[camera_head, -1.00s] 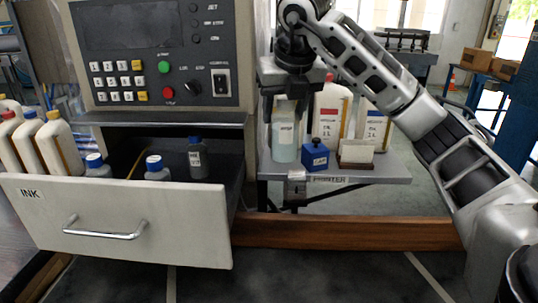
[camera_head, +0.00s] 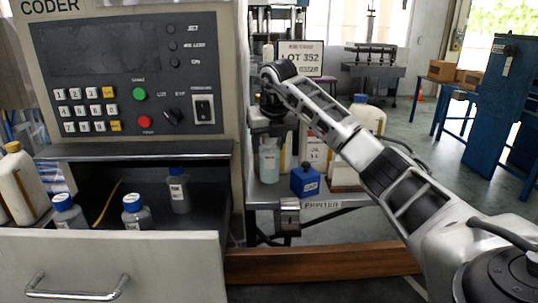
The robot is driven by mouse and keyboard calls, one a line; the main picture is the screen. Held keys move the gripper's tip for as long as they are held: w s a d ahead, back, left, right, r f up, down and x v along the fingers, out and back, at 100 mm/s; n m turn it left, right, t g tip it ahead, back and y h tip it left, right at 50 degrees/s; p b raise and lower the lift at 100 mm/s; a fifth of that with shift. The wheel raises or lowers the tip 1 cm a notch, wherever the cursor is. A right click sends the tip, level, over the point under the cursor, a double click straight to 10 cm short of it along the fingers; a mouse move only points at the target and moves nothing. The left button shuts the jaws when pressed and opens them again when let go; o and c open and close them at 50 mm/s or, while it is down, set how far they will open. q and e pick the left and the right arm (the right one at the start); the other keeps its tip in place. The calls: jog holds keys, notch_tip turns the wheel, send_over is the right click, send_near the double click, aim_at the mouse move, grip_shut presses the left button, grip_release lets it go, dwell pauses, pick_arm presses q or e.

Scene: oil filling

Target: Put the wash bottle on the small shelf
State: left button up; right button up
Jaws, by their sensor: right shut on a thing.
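The wash bottle (camera_head: 269,162) is pale blue-green with a white label. It is upright at the left end of the small grey shelf (camera_head: 262,195), which has a label reading PRINTER on its front edge. My right gripper (camera_head: 270,135) is above the bottle, pointing down and shut on its top; the fingers are partly hidden by the wrist. I cannot tell whether the bottle's base touches the shelf. My left gripper is not in view.
A blue box (camera_head: 305,181) stands just right of the bottle, with white containers (camera_head: 369,118) behind. The coder machine (camera_head: 130,75) is at the left. Below it, an open drawer (camera_head: 120,262) holds several small bottles.

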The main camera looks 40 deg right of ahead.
aim_at(269, 155)
jog(key=shift+w+d+f, duration=0.25)
jog(key=shift+d+f, duration=0.05)
jog(key=shift+f, duration=0.1)
jog(key=shift+d+f, duration=0.1)
jog(key=shift+f, duration=1.55)
jog(key=shift+f, duration=0.15)
jog(key=o, duration=1.1)
jog(key=v, duration=1.2)
